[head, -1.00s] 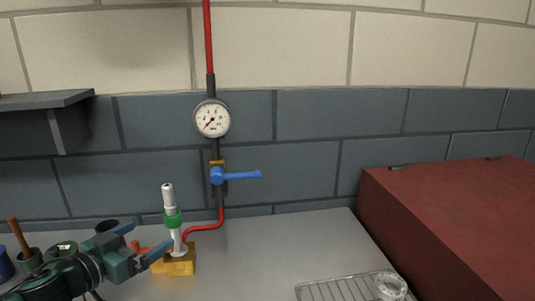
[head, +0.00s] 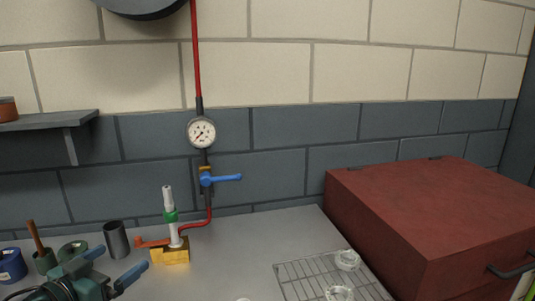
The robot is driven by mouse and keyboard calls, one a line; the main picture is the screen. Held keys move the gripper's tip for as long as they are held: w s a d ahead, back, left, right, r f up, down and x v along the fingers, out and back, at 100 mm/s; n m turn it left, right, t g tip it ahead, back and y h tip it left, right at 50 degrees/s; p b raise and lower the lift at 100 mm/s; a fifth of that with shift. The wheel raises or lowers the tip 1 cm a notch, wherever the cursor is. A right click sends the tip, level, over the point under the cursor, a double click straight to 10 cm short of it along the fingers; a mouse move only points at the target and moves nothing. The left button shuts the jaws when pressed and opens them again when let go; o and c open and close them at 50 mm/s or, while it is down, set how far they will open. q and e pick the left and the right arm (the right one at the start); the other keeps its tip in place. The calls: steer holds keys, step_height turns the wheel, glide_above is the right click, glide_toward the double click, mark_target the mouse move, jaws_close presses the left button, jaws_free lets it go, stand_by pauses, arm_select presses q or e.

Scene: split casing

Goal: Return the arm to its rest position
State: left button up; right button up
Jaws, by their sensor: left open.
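My left gripper (head: 110,266) is at the lower left of the head view, low over the grey bench. Its blue-grey fingers are spread apart with nothing between them. It is left of and in front of the burner (head: 172,222), apart from it. The burner is a white upright tube with a green collar on a yellow base, with an orange lever at its left. My right gripper is not in view.
A metal cup (head: 116,240), a green pot (head: 45,261) and a blue roll (head: 12,266) stand near the gripper. A red box (head: 430,220) fills the right side. A gauge (head: 201,133) and blue-handled valve (head: 220,179) are on the wall pipe.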

arm_select(q)
steer(key=s+d+f+n+g+y, duration=0.1)
steer(key=s+d+f, duration=0.1)
steer(key=s+f, duration=0.1)
steer(key=s+d+f+n+g+y, duration=0.1)
steer(key=s+d+f+g+y, duration=0.1)
steer(key=s+f, duration=0.2)
steer(key=s+d+f+g+y, duration=0.2)
steer(key=s+f, duration=0.2)
steer(key=f, duration=0.3)
steer(key=shift+s+n, duration=0.25)
steer(key=shift+n, duration=0.15)
steer(key=s+d+f+m+g, duration=0.15)
steer(key=s+g, duration=0.25)
steer(key=s, duration=0.4)
steer(key=s+d+f+n+g, duration=0.1)
steer(key=s+d+f+g, duration=0.2)
steer(key=s, duration=0.4)
steer(key=w+d+f+t+h, duration=0.1)
steer(key=w+d+f+t, duration=0.1)
steer(key=f, duration=0.3)
steer(key=w+d+f+m+t+h, duration=0.1)
steer(key=w+d+f+t, duration=0.2)
steer(key=f+t, duration=0.1)
steer(key=shift+w+f+t+h, duration=0.2)
steer(key=shift+f+t+h, duration=0.1)
steer(key=shift+f, duration=0.05)
